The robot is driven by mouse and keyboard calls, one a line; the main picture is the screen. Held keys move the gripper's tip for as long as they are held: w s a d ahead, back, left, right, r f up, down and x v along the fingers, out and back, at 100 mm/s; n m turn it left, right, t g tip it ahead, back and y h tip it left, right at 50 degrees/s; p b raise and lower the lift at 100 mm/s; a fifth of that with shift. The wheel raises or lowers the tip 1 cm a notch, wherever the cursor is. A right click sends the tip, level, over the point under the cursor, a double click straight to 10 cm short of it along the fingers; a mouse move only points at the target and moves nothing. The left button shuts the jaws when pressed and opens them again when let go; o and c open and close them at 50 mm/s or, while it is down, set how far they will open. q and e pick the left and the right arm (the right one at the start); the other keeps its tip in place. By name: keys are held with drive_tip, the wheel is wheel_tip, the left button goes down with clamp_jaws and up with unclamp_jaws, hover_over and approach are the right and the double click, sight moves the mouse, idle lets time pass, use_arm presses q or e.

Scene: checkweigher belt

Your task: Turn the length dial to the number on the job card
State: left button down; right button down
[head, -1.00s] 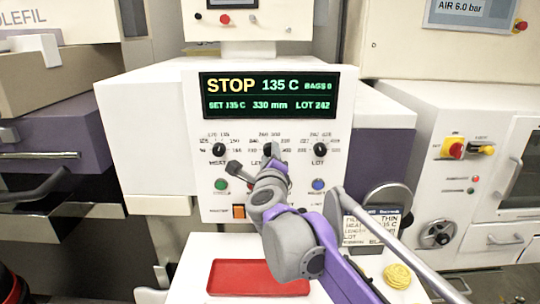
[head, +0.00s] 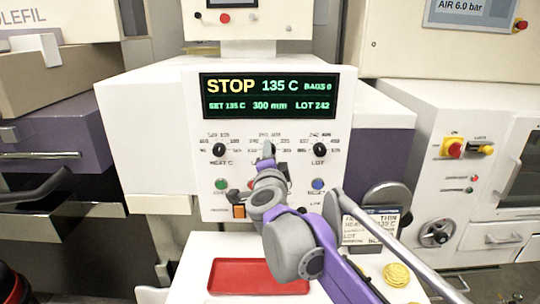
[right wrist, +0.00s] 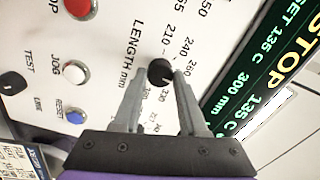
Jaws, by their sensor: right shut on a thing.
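The length dial (right wrist: 160,72) is a round black knob with a white mark, on the white panel with numbers printed around it. My right gripper (right wrist: 159,80) is shut on it, one finger on each side. In the head view my right gripper (head: 268,150) hides most of the dial. The green display (head: 268,97) reads STOP, 135 C, SET 135 C, 300 mm, LOT 242. The job card (head: 388,220) stands at the right, partly covered by my arm. THIN and 135 C show on it; its length number is not readable. My left gripper is out of view.
The heat dial (head: 219,149) and lot dial (head: 320,149) sit either side of the length dial. Coloured buttons, such as the blue one (head: 318,184), lie below. A red tray (head: 240,277) and yellow round pieces (head: 397,274) are on the white surface below.

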drive_tip(key=n+b, duration=0.1)
drive_tip(key=n, duration=1.2)
drive_tip(key=shift+a, duration=0.1)
drive_tip(key=shift+n, duration=0.4)
drive_tip(key=shift+c, duration=2.2)
unclamp_jaws()
drive_tip(key=s, duration=1.1)
drive_tip(key=shift+b, duration=0.4)
